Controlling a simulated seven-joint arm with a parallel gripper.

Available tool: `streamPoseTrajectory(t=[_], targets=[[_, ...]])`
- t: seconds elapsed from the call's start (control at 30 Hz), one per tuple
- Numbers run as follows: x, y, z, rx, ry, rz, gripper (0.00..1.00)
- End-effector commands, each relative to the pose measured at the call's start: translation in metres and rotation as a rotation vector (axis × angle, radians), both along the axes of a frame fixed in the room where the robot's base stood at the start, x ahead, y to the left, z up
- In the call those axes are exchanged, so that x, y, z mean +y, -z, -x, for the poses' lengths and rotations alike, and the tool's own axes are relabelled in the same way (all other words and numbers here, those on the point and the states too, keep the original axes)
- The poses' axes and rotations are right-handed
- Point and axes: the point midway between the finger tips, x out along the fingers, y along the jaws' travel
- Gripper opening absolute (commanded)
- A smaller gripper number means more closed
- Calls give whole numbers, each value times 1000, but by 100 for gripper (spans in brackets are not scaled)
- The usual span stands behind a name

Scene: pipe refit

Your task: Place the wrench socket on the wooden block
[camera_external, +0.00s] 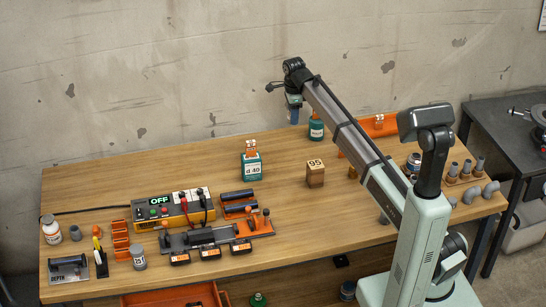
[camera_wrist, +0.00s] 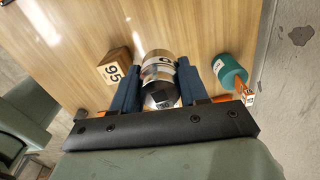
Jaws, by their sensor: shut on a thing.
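The wooden block (camera_external: 315,178) stands on the table right of centre, with a white label reading 95. It also shows in the wrist view (camera_wrist: 116,66), to the left of my gripper. My gripper (camera_external: 293,108) is raised above the back part of the table, behind and left of the block. In the wrist view, the two blue fingers of my gripper (camera_wrist: 160,82) are shut on a shiny metal cylinder, the wrench socket (camera_wrist: 160,66). The socket is apart from the block. In the external view I cannot make the socket out clearly.
A teal container (camera_external: 316,129) stands close to my gripper and shows at right in the wrist view (camera_wrist: 229,70). A d 40 container (camera_external: 251,166) stands left of the block. A power unit (camera_external: 170,211) and tools fill the left front.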

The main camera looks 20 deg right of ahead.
Motion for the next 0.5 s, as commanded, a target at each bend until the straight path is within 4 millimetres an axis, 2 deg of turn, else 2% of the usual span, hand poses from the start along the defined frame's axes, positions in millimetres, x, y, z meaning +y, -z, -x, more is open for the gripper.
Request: streamPoseTrajectory(t=[0.03,0.1,0.2,0.3,0.5], targets=[[-18,-1,27,-2,17,-1,7],[-32,-4,50,-2,33,-1,7],[-40,-2,79,-1,44,0,7],[-45,3,102,-1,53,0,7],[-51,8,125,-1,76,0,7]])
